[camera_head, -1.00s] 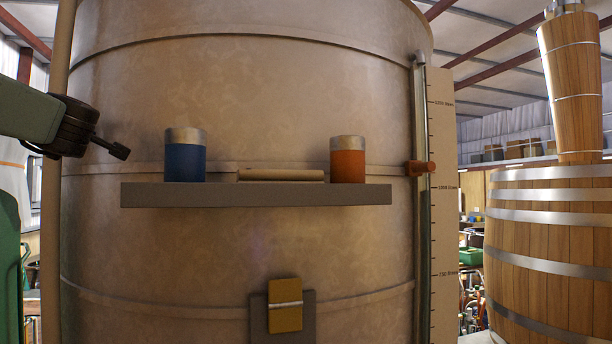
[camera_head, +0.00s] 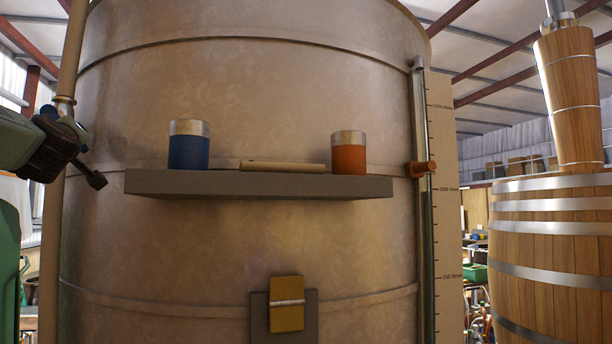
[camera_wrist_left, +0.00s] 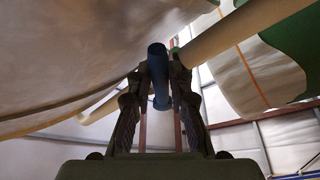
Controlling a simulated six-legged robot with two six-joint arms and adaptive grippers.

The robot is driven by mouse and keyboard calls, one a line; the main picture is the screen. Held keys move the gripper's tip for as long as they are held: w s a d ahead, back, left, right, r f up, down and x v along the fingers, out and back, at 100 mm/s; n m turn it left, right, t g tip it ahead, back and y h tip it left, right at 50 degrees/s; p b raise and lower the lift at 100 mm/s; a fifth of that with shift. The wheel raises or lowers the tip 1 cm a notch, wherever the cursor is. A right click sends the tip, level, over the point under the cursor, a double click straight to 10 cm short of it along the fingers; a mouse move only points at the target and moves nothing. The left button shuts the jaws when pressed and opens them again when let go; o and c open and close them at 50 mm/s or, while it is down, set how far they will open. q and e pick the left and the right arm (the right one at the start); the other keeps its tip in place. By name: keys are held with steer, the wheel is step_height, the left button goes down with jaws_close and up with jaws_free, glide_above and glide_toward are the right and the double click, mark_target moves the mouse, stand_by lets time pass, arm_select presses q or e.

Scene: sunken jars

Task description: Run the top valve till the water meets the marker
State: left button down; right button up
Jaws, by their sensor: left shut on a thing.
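My left gripper (camera_head: 78,148) is at the far left, beside the upright pipe (camera_head: 70,60) on the tank's left. In the left wrist view its fingers (camera_wrist_left: 158,92) are shut on a blue valve handle (camera_wrist_left: 158,65). Blue bits of this handle show around the gripper in the head view; the arm hides the rest. At the tank's right side stands a sight tube (camera_head: 427,250) with an orange marker (camera_head: 421,169) clamped slightly above the 1000 line of the scale board (camera_head: 446,230). The tube looks darker below the marker; the exact water line is unclear. My right gripper is out of view.
The large tank (camera_head: 240,90) fills the middle. A grey shelf (camera_head: 260,185) on its front carries a blue jar (camera_head: 188,150), an orange jar (camera_head: 348,157) and a tan rod (camera_head: 282,166). Below is a yellow plate (camera_head: 286,315). A wooden barrel (camera_head: 550,240) stands right.

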arm_select(q)
steer(key=shift+r, duration=0.1)
steer(key=m+b, duration=0.1)
steer(key=a+m+t+b, duration=0.1)
steer(key=m, duration=0.1)
steer(key=a+f+m+h+b, duration=0.1)
steer(key=shift+s+f+m+t+b, duration=0.1)
steer(key=shift+s+m+t+b, duration=0.2)
steer(key=shift+t+b, duration=0.1)
steer(key=shift+d, duration=0.1)
steer(key=shift+h, duration=0.3)
steer(key=shift+s+a+f+m+t+h+b, duration=0.1)
steer(key=shift+a+m+t+h+b, duration=0.2)
steer(key=shift+m+b, duration=0.35)
steer(key=shift+w+a+f+m+t+h+b, duration=0.15)
steer(key=shift+a+m+h+b, duration=0.25)
steer(key=shift+m, duration=0.4)
steer(key=shift+s+a+f+m+t+h+b, duration=0.15)
steer(key=shift+a+m+h+b, duration=0.15)
steer(key=shift+m+b, duration=0.35)
